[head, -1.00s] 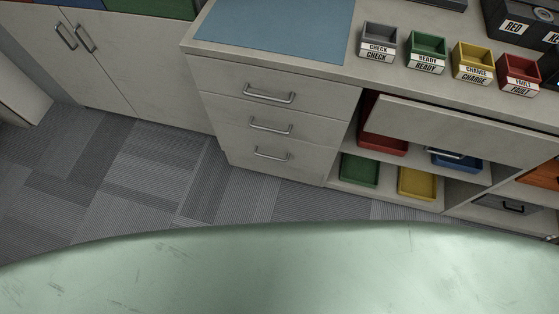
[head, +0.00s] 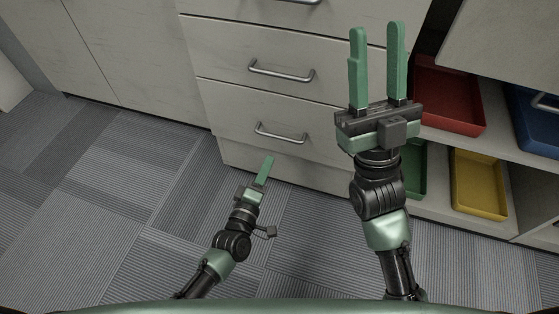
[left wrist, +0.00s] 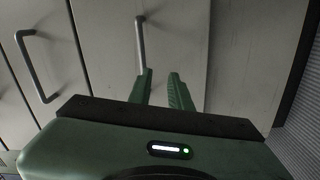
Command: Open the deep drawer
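The drawer stack shows shut fronts in the head view. Its lowest drawer (head: 235,118) has a bar handle (head: 281,133), which also shows in the left wrist view (left wrist: 140,45). My left gripper (head: 267,163) is below and slightly left of that handle in the head view. In the left wrist view its two fingers (left wrist: 161,82) are apart with nothing between them; the handle is just beyond the left fingertip, and contact cannot be told. My right gripper (head: 377,32) is open and empty, raised in front of the stack's right side.
The middle drawer handle (head: 282,73) is above. Right of the stack, open shelves hold a red tray (head: 450,95), a yellow tray (head: 478,182) and a blue tray (head: 535,120). My right arm partly hides a green tray. Carpet (head: 100,200) at left is clear.

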